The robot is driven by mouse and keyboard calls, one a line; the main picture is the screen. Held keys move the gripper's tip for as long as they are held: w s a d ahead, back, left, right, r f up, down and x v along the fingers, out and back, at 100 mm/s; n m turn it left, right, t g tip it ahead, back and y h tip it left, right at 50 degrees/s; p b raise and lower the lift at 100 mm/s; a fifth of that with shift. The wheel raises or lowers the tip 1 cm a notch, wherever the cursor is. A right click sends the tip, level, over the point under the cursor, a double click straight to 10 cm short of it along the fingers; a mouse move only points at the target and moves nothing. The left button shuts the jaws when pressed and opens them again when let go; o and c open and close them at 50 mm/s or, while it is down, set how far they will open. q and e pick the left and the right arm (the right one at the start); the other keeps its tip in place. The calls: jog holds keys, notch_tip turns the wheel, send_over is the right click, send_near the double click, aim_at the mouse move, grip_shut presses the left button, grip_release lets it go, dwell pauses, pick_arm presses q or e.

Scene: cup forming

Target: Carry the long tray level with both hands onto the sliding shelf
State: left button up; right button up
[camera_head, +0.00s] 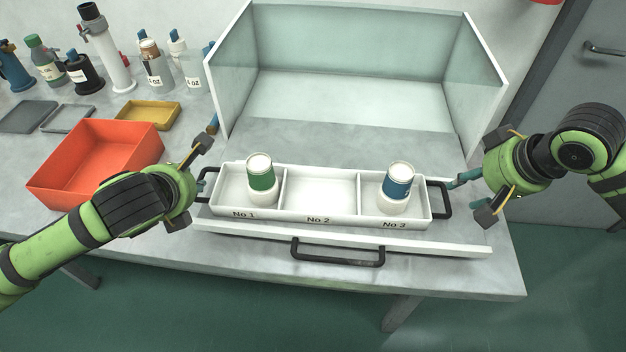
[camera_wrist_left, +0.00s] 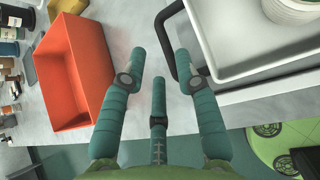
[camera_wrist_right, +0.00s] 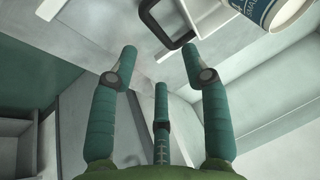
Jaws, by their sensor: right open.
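The long white tray (camera_head: 322,213) has three compartments marked No 1, No 2 and No 3, and a black handle at each end. It appears to rest level on the pulled-out sliding shelf (camera_head: 440,243), which has a black front handle. A green-labelled cup (camera_head: 261,178) stands in No 1 and a blue-labelled cup (camera_head: 397,184) in No 3; No 2 is empty. My left gripper (camera_head: 203,178) is open beside the left handle (camera_wrist_left: 166,28), which lies near one finger. My right gripper (camera_head: 460,180) is open, just short of the right handle (camera_wrist_right: 168,38).
A white open-fronted enclosure (camera_head: 350,97) stands behind the tray. An orange bin (camera_head: 75,185), a yellow tray (camera_head: 150,115) and several bottles are at the left. The table's front edge is close to the shelf. A door (camera_head: 590,70) is at the right.

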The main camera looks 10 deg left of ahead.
aim_at(198, 180)
pick_arm(q)
jog(key=shift+s+d, duration=0.15)
jog(key=shift+s, duration=0.1)
pick_arm(e)
jog(key=shift+s+d, duration=0.15)
jog(key=shift+s, duration=0.1)
pick_arm(q)
jog(key=x, duration=0.7)
jog(key=shift+w, duration=0.15)
pick_arm(e)
jog(key=x, duration=0.7)
jog(key=shift+w, duration=0.15)
pick_arm(q)
jog(key=c, duration=0.3)
pick_arm(e)
jog(key=c, duration=0.3)
pick_arm(q)
grip_shut()
pick_arm(e)
grip_shut()
